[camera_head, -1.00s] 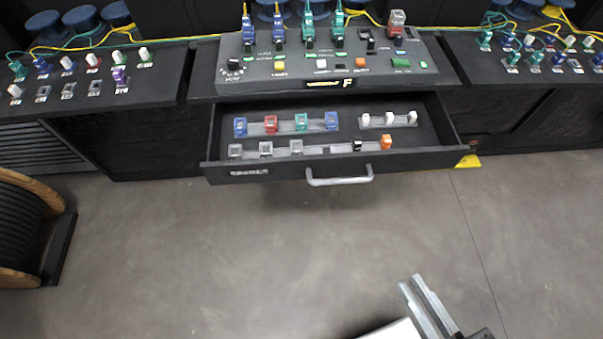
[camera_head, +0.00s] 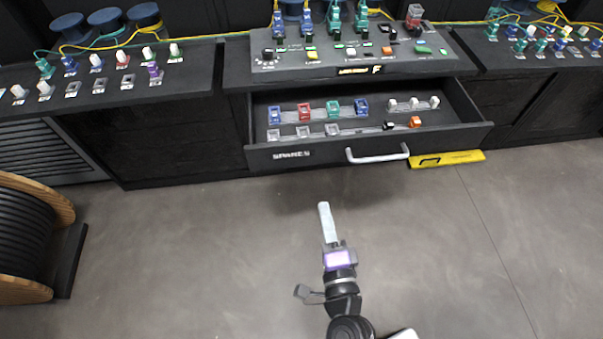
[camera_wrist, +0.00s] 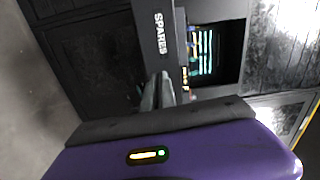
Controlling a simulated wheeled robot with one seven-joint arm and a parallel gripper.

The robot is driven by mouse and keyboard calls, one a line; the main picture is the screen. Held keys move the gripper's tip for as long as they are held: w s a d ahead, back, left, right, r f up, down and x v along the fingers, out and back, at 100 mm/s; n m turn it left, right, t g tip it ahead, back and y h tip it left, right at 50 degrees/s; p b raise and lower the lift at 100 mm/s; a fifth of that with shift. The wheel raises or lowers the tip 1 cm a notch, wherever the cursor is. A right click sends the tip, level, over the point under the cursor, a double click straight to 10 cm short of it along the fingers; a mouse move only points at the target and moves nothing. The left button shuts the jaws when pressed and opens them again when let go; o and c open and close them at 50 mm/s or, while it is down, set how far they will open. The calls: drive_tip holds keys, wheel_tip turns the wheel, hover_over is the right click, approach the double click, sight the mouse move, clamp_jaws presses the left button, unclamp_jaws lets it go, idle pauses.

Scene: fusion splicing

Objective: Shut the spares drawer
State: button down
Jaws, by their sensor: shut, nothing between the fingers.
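The spares drawer (camera_head: 300,155) is pulled out below the middle bench, its front labelled "SPARES", with a silver bar handle (camera_head: 378,157). Coloured and white connector parts (camera_head: 318,109) lie in rows inside it. In the wrist view the drawer front (camera_wrist: 158,35) stands beyond the fingers and the handle cannot be made out. My gripper (camera_head: 326,212) is in front of the drawer, left of the handle, apart from it in the head view. Its fingers are together and empty; they also show in the wrist view (camera_wrist: 160,88).
A control panel (camera_head: 350,60) marked "F" sits on the bench above the drawer. A yellow piece (camera_head: 450,159) is at floor level right of the handle. A cable reel (camera_head: 25,235) stands at left. The grey floor before the drawer is clear.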

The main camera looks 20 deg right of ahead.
sight(307, 116)
drive_tip(key=shift+m, duration=0.5)
drive_tip(key=x, duration=0.4)
drive_tip(key=p+x, duration=0.1)
drive_tip(key=x, duration=0.4)
drive_tip(key=d+p+x, duration=0.1)
drive_tip(key=x, duration=0.4)
drive_tip(key=shift+s+a, duration=0.1)
drive_tip(key=shift+s, duration=0.05)
drive_tip(key=shift+w, duration=0.45)
drive_tip(key=b+x, duration=0.1)
drive_tip(key=x, duration=0.5)
drive_tip(key=b+x, duration=0.1)
drive_tip(key=x, duration=0.5)
drive_tip(key=b+x, duration=0.2)
drive_tip(key=x, duration=0.4)
drive_tip(key=shift+d+f, duration=0.15)
drive_tip(key=shift+d, duration=0.15)
drive_tip(key=shift+w+d, duration=0.2)
drive_tip(key=shift+w, duration=0.4)
drive_tip(key=shift+w+r, duration=0.1)
drive_tip(key=shift+r, duration=0.2)
